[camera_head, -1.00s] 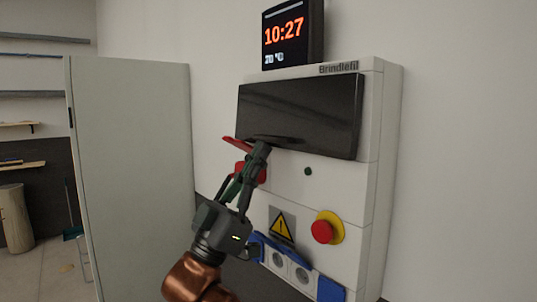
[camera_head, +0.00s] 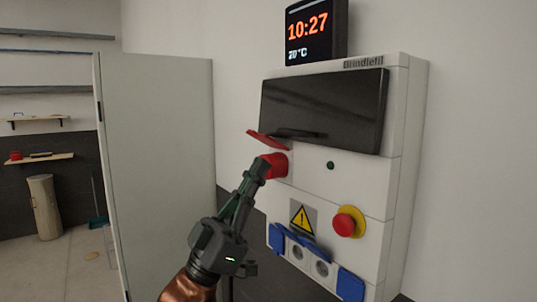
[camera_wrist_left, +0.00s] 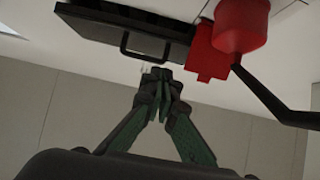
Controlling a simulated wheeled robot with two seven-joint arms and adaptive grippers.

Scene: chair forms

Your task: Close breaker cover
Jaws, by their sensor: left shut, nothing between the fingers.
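The breaker cover (camera_head: 325,108) is a glossy black panel on the upper front of the white Brindlefil box (camera_head: 345,185). It hangs down over the front; I cannot tell whether it is fully flush. A dark handle (camera_head: 298,134) is at its lower edge. In the left wrist view the cover (camera_wrist_left: 105,22) shows from below, with its handle (camera_wrist_left: 145,47). My left gripper (camera_head: 262,163) is shut and empty, in front of the red socket below and left of the handle. Its fingertips also show in the left wrist view (camera_wrist_left: 157,75), apart from the handle. My right gripper is not in view.
The red socket (camera_head: 277,166) has its red lid (camera_head: 266,139) raised. Lower down are a red emergency button (camera_head: 345,224), a warning sign (camera_head: 303,218) and blue-lidded sockets (camera_head: 350,285). A clock (camera_head: 314,30) is above. A tall grey cabinet (camera_head: 160,170) stands left.

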